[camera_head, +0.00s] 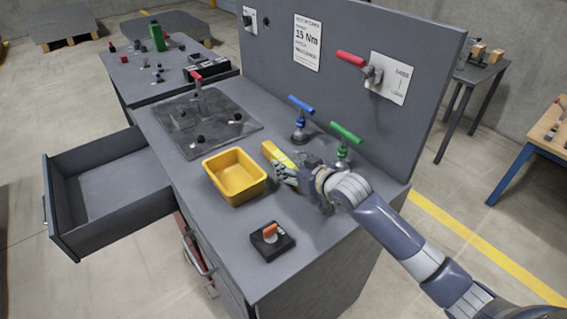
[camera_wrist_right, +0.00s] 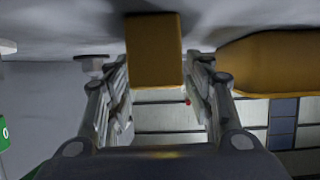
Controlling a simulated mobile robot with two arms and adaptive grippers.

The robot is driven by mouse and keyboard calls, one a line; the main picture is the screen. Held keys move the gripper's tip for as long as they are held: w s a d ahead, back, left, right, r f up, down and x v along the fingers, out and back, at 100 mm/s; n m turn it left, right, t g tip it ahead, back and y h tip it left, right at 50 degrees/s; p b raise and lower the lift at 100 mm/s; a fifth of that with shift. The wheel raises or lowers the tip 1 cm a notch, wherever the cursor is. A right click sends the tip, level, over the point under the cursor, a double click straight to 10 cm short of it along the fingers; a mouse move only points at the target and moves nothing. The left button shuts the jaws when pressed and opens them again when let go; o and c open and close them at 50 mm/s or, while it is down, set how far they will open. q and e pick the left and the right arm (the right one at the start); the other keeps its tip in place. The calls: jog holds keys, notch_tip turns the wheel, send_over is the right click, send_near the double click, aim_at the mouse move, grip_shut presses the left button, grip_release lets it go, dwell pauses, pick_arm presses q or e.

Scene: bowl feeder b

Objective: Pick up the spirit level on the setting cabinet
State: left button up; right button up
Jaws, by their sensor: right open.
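The yellow spirit level (camera_head: 273,153) lies on the grey top of the setting cabinet (camera_head: 205,238), between the yellow bin and the upright panel. My right gripper (camera_head: 284,172) is at its near end, which the gripper partly hides. In the right wrist view the level's end (camera_wrist_right: 154,55) stands between the two fingers of my open right gripper (camera_wrist_right: 157,85). A gap shows beside the left finger; whether the right finger touches the level I cannot tell. My left gripper is not in view.
A yellow bin (camera_head: 236,185) stands left of my gripper. Blue-handled (camera_head: 301,105) and green-handled (camera_head: 345,133) valves stand behind it. A black box with an orange switch (camera_head: 271,240) sits near the front. An open drawer (camera_head: 100,185) juts out left. A grey panel (camera_head: 345,100) rises behind.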

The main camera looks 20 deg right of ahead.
aim_at(285, 161)
jog(key=shift+r+x, duration=0.15)
jog(key=shift+x, duration=0.8)
jog(key=shift+r+x, duration=0.15)
jog(key=shift+x, duration=0.85)
jog(key=shift+w, duration=0.1)
grip_shut()
